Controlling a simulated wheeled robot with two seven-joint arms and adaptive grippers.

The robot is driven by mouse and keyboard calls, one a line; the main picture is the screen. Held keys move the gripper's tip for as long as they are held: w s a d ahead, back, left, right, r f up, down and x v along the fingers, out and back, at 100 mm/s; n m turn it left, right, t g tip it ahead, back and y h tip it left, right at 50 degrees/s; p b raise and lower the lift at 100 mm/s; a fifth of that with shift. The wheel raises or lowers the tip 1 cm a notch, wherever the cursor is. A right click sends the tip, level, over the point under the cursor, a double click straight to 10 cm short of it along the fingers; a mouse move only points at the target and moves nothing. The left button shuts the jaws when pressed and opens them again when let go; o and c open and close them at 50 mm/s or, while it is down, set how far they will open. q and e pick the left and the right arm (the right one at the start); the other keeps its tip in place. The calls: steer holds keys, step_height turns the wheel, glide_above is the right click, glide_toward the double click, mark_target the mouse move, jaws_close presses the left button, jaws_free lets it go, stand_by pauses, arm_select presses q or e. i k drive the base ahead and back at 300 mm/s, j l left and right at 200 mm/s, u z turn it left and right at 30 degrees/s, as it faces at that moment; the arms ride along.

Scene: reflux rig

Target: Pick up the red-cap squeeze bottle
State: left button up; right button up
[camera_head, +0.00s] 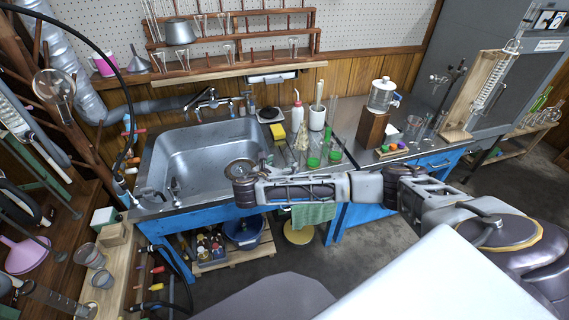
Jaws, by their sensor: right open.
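My right arm reaches in from the right across the front of the counter. Its gripper (243,170) is at the sink's front right corner, nearer to me than the bottle and to its left, apart from it. The gripper is open, with nothing seen in it; its fingers are small and hard to make out. My left gripper is not in view.
A yellow sponge (277,132), a small scale (270,115), a white pot with a brush (317,118) and a conical flask (302,137) stand close around the bottle. Green-liquid glassware (335,154) is in front right. The sink (205,155) basin is empty.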

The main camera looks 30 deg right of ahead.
mark_target(298, 111)
steer(key=z, duration=1.35)
